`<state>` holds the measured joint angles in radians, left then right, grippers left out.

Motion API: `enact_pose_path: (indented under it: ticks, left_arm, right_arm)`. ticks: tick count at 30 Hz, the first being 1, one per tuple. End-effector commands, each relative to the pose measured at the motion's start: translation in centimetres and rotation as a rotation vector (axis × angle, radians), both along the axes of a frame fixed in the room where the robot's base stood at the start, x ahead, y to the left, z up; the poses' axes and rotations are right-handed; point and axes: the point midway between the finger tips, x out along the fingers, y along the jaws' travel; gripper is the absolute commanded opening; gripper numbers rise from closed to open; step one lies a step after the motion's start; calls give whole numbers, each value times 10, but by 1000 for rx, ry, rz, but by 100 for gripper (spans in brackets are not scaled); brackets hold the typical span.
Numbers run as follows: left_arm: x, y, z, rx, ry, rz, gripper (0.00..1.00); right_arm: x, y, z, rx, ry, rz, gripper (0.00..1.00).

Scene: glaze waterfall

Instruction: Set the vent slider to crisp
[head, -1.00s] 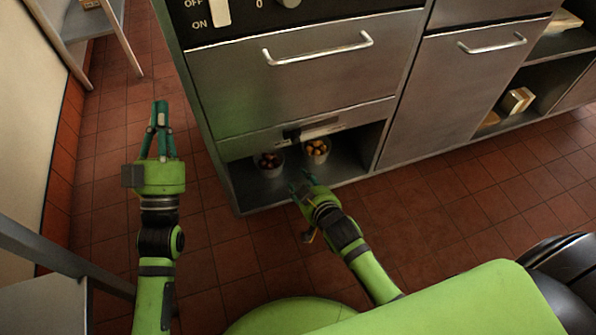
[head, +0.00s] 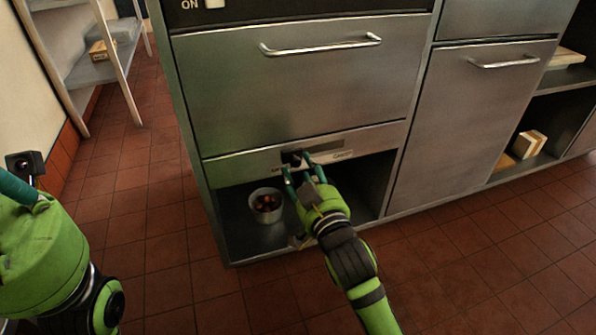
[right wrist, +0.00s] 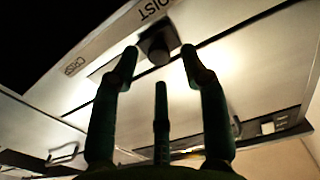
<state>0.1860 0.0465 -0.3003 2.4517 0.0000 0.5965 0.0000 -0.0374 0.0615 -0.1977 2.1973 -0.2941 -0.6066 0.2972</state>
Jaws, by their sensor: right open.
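The vent slider's dark knob (head: 291,158) sits near the left end of its slot in the strip below the oven drawer. In the right wrist view the knob (right wrist: 157,45) is close to the MOIST label (right wrist: 154,8), with the CRISP label (right wrist: 75,66) at the other end. My right gripper (head: 298,167) is open just in front of the knob. In the right wrist view its fingertips (right wrist: 159,60) frame the knob with a gap on each side; contact cannot be told. My left gripper (head: 15,188) is partly cut off at the left edge.
An open cubby below the strip holds a cup of dark round items (head: 266,205). The large drawer (head: 300,90) with its bar handle is above. A steel door (head: 470,120) is to the right. Shelving (head: 100,70) stands at the far left. The tiled floor ahead is clear.

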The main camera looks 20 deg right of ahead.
Motion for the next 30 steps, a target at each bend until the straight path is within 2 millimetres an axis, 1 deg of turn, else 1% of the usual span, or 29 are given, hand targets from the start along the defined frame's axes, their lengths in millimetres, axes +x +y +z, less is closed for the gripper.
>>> enact_pose_path:
  ticks: [1,3,6,10,17,18,20,21,30]
  left_arm:
    - [-2,0,-1,0,-15,1,0]
    - [-4,0,1,-1,-27,1,0]
    - [-5,-1,4,0,-37,1,0]
    - [-7,-1,6,1,-45,2,0]
    - [-7,-1,7,1,-44,2,0]
    - [-6,-1,7,1,-44,2,0]
    - [-6,-1,7,1,-44,2,0]
    - [-6,-1,7,1,-44,2,0]
    - [-6,-1,7,1,-45,2,0]
  right_arm:
    - [7,0,-1,-1,-4,0,45]
    - [15,1,-2,-1,-2,0,45]
    - [22,1,-2,-1,-1,0,45]
    - [27,1,0,0,-1,1,45]
    - [27,1,0,0,1,1,45]
    - [27,1,0,0,1,1,29]
    - [27,1,0,0,0,1,5]
    - [27,1,0,0,0,1,0]
    - [26,2,1,1,-3,3,0]
